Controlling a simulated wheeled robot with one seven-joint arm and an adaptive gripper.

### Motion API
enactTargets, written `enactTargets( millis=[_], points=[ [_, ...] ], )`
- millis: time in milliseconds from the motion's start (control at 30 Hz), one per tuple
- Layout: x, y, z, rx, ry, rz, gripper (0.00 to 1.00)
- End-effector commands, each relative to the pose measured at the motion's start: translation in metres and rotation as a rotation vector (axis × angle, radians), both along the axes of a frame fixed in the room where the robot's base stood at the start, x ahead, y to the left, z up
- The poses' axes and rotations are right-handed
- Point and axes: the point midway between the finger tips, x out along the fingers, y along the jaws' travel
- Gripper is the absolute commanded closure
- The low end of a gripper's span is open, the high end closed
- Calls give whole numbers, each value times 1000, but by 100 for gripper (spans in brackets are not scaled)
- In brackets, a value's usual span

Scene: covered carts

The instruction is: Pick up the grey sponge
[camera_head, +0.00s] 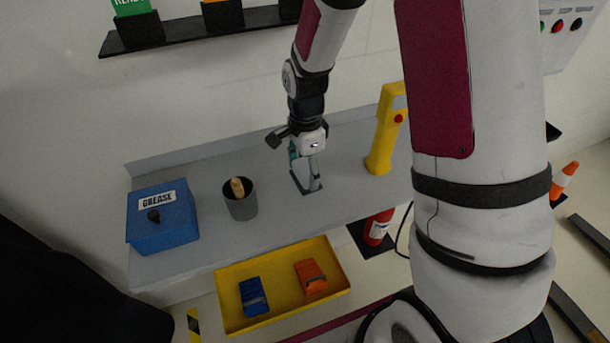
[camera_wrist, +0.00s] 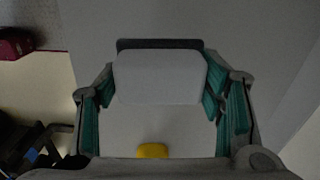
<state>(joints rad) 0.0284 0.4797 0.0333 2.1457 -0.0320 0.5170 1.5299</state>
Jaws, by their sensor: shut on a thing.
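The grey sponge (camera_wrist: 160,77) is a pale, rounded block between the teal finger pads of my gripper (camera_wrist: 158,92) in the wrist view. My gripper is shut on it, with one finger on each side. In the head view, my gripper (camera_head: 306,163) points down over the grey bench, and part of the sponge (camera_head: 315,183) shows below it, over a dark mat (camera_head: 299,183). I cannot tell whether the sponge touches the mat.
On the grey bench (camera_head: 200,172) stand a blue GREASE box (camera_head: 165,222), a grey cup (camera_head: 241,206) with a wooden handle, and a yellow lamp (camera_head: 385,135). A yellow tray (camera_head: 285,320) with blue and orange items lies below. A red extinguisher (camera_head: 378,228) stands right.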

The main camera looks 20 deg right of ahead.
Motion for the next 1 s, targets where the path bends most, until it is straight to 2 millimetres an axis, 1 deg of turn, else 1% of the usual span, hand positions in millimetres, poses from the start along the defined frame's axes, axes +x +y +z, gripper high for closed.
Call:
enactTargets(
  millis=[33, 100, 167, 400, 500, 633, 800, 1000],
  points=[
    [-1, 0, 7, 0, -4, 1, 68],
    [-19, -4, 6, 1, 2, -2, 68],
    [-32, -7, 8, 0, 0, -2, 68],
    [-90, -20, 13, 0, -1, -3, 68],
    [-110, -24, 15, 1, -1, -1, 68],
    [-132, -29, 17, 1, 0, -1, 68],
    [-145, -31, 20, 2, 2, -2, 68],
    [-154, -33, 21, 1, 1, -1, 68]
  ],
)
